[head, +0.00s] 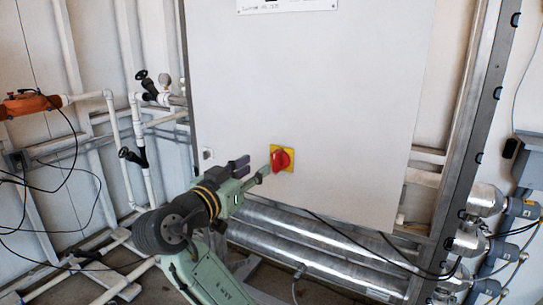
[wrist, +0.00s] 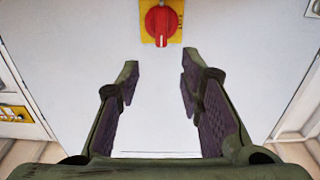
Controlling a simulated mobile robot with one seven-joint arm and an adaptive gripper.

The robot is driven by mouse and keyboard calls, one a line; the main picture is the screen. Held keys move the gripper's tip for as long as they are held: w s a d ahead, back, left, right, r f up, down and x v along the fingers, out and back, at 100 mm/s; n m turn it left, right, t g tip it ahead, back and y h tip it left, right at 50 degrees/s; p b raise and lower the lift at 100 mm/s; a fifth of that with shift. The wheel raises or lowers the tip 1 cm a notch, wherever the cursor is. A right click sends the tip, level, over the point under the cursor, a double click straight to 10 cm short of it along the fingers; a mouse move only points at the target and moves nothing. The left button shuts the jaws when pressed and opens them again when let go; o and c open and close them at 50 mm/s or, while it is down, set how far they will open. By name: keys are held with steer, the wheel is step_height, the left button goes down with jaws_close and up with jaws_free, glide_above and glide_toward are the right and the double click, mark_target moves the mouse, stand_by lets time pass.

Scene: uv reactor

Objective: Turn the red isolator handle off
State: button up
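The red isolator handle (head: 281,160) sits on a square yellow plate (head: 290,166) low on the front of a white cabinet (head: 310,75). In the wrist view the red handle (wrist: 161,22) is at the top centre on its yellow plate (wrist: 178,7), with its grip bar upright. My green gripper (head: 257,170) is just left of the handle in the head view. In the wrist view my gripper (wrist: 160,75) is open, with nothing between its fingers. The handle lies beyond the fingertips, apart from them.
White pipes with black valves (head: 138,155) stand left of the cabinet, with an orange device (head: 28,104) farther left. Metal tubes (head: 310,240) run below the cabinet. A metal post (head: 480,150) and silver cylinders (head: 468,243) are at right. The cabinet front around the handle is clear.

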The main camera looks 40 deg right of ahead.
mark_target(274, 154)
steer(key=p+x, duration=0.2)
steer(key=x, duration=0.7)
steer(key=shift+r+p, duration=0.15)
steer(key=shift+p, duration=0.15)
steer(key=shift+w+d, duration=0.3)
steer(key=shift+d, duration=0.25)
steer(key=shift+c, duration=0.3)
jaws_close()
